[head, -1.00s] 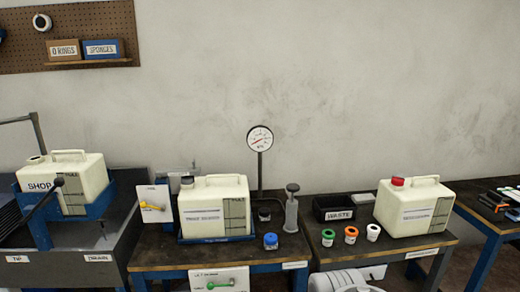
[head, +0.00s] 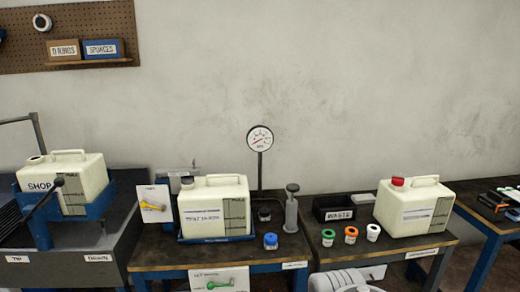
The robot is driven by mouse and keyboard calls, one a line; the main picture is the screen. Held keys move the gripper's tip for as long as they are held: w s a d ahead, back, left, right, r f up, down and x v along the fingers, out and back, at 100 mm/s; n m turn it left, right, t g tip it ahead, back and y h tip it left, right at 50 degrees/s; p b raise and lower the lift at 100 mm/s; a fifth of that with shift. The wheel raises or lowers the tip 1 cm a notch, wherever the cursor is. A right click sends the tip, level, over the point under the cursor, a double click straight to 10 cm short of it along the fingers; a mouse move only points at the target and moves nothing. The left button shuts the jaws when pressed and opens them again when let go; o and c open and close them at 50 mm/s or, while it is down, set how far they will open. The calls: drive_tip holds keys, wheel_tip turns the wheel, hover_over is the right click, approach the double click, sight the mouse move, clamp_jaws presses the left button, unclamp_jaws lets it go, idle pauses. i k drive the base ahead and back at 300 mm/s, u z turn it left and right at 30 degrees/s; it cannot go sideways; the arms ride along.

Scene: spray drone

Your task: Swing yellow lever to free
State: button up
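The yellow lever (head: 153,206) shows in the head view on a white placard (head: 154,193) at the left end of the middle bench, beside a cream tank (head: 213,197). The lever lies roughly level across the placard. The print on the placard is too small to read. A second, green lever (head: 220,285) is on another white placard at the front of the bench, cut by the lower edge of the picture.
The tank sits in a blue tray. A pressure gauge (head: 260,140) on a stand, a hand pump (head: 291,210) and a blue-capped jar (head: 270,241) stand to its right. Left is a tilting cradle with the SHOP tank (head: 80,178). A WASTE bin (head: 335,208) stands further right.

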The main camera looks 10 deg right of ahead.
sight(143, 205)
drive_tip(key=u, duration=0.95)
drive_tip(key=i, duration=1.05)
drive_tip(key=u, duration=1.15)
drive_tip(key=i, duration=0.7)
drive_tip(key=u, duration=0.1)
